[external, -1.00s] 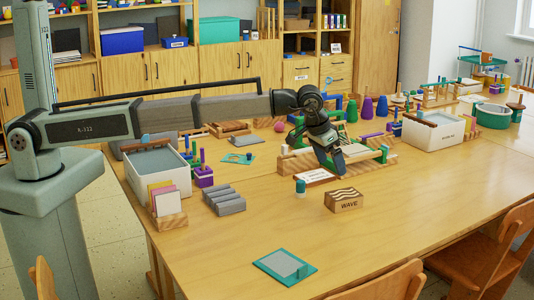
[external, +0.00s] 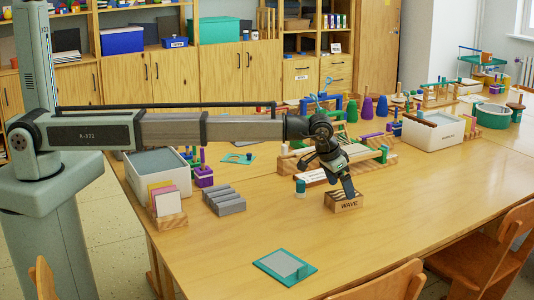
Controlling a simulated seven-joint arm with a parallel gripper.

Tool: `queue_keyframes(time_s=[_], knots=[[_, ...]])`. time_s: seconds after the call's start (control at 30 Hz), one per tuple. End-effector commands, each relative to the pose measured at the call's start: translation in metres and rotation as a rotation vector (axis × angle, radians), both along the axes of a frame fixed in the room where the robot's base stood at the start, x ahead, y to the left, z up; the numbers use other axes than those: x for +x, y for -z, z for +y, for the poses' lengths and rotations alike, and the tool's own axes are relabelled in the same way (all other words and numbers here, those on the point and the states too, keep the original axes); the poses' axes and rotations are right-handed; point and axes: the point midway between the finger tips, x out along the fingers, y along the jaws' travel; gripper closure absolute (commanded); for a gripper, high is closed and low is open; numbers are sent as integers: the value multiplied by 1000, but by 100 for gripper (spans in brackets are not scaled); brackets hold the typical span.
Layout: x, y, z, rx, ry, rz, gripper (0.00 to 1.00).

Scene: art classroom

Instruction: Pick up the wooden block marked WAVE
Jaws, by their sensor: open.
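The wooden block marked WAVE (external: 348,205) rests on the table, its labelled front face towards the camera. My gripper (external: 347,190) is open and pointed down, right at the top of the block. The fingers cover much of the block's wavy top. I cannot tell whether the fingers touch the block or hang just above or beside it.
Behind are a white sign (external: 312,177) and a wooden rack (external: 375,158). Grey ridged blocks (external: 225,201) lie to the left. A teal-framed board (external: 285,267) lies in front. The table right of the block is clear.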

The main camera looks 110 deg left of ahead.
Motion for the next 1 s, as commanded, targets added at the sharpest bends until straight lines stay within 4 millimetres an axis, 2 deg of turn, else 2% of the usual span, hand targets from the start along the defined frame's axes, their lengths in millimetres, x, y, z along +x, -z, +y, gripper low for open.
queue_keyframes(time_s=[0.4, 1.0], knots=[[18, 42, 11, 0, 0, 1, 0], [18, 45, 10, 0, 0, 0, 0]])
